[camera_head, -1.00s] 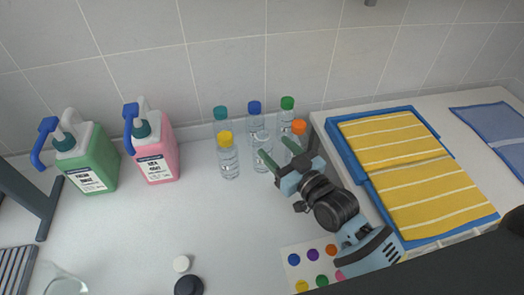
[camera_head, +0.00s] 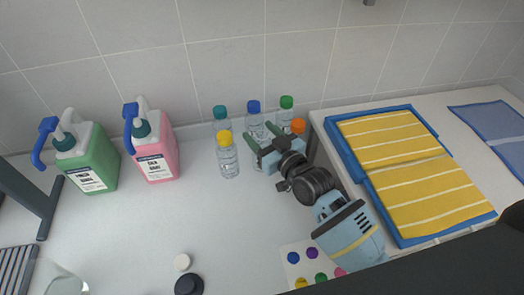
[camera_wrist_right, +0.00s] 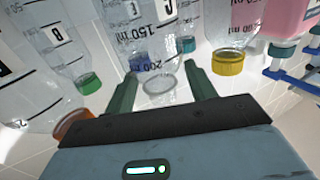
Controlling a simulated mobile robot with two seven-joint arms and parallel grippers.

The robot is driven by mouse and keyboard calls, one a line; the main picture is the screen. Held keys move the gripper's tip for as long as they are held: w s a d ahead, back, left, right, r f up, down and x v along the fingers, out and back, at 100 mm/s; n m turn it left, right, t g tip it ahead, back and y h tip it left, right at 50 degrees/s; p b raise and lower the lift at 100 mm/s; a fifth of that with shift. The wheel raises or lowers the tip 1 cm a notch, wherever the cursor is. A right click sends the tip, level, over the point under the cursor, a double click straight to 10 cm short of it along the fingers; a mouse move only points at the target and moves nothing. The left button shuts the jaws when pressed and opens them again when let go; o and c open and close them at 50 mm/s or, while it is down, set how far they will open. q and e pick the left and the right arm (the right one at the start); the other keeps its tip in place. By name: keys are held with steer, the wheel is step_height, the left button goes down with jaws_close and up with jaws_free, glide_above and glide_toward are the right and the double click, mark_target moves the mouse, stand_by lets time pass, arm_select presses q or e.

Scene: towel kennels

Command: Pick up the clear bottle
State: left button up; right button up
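The clear bottle (camera_head: 258,166) stands upright in the group of small bottles and is mostly hidden behind my right gripper in the head view. In the right wrist view, which is upside down, the clear bottle (camera_wrist_right: 150,22) shows its scale marks and a pale, clear cap. My right gripper (camera_head: 261,133) is open and empty, its two green fingers pointing at the bottle. In the right wrist view the clear cap lies between the fingers (camera_wrist_right: 163,88), with a gap on both sides. My left gripper is not in view.
Close around stand bottles with yellow (camera_head: 227,155), teal (camera_head: 221,119), blue (camera_head: 254,120), green (camera_head: 286,110) and orange (camera_head: 298,126) caps. Green (camera_head: 87,160) and pink (camera_head: 154,152) jugs stand left. A blue tray (camera_head: 357,166) with yellow towels is right.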

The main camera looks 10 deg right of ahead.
jaws_close()
steer(key=shift+r, duration=0.15)
